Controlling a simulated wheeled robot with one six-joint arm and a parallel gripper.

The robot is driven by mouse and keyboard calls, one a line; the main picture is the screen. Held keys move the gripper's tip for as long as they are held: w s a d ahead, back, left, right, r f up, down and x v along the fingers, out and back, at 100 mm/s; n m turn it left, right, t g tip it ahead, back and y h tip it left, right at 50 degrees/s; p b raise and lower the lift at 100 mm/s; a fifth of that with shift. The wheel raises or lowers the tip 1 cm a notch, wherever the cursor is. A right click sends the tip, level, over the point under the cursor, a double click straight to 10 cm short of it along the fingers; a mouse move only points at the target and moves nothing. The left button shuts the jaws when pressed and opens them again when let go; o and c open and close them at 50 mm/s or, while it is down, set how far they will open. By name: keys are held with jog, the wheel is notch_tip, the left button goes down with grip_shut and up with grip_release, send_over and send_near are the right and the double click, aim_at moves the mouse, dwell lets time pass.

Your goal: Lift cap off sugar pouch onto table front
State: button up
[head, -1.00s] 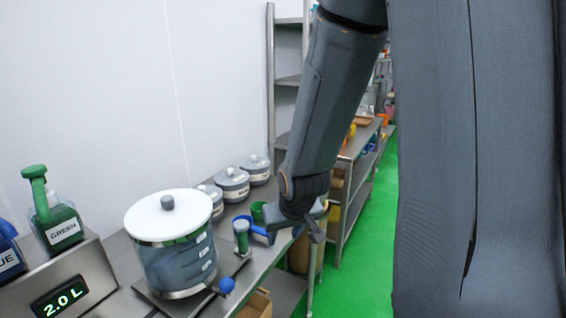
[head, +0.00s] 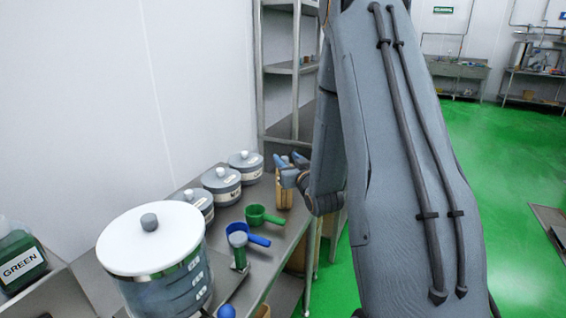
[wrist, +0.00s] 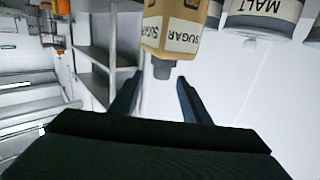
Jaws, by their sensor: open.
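The sugar pouch (head: 283,197) is a tan pouch on the far end of the steel table (head: 277,262). In the wrist view the pouch (wrist: 170,28) appears upside down, with a white SUGAR label. Its dark grey cap (wrist: 164,68) is on the spout, at the lower end of the pouch in that view. My gripper (head: 291,163) is at the top of the pouch in the head view and partly hides it. In the wrist view my gripper (wrist: 160,82) is open, with a finger on either side of the cap's line and a gap on both sides.
Grey lidded canisters (head: 221,184) stand along the wall left of the pouch, one labelled MALT (wrist: 262,12). A green scoop (head: 263,215) and a blue scoop (head: 247,235) lie nearer. A white-lidded pot (head: 152,240) stands in front. Steel shelving (head: 290,70) rises behind.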

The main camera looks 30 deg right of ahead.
aim_at(283, 157)
jog(key=shift+w+d+f+p, duration=0.15)
jog(key=shift+w+p, duration=0.3)
jog(key=shift+w, duration=0.6)
jog(key=shift+w+d+f+p, duration=0.15)
jog(key=shift+w+p, duration=0.3)
jog(key=shift+w, duration=0.6)
jog(key=shift+w+f+p, duration=0.25)
jog(key=shift+w+p, duration=0.2)
jog(key=shift+w, duration=0.6)
grip_shut()
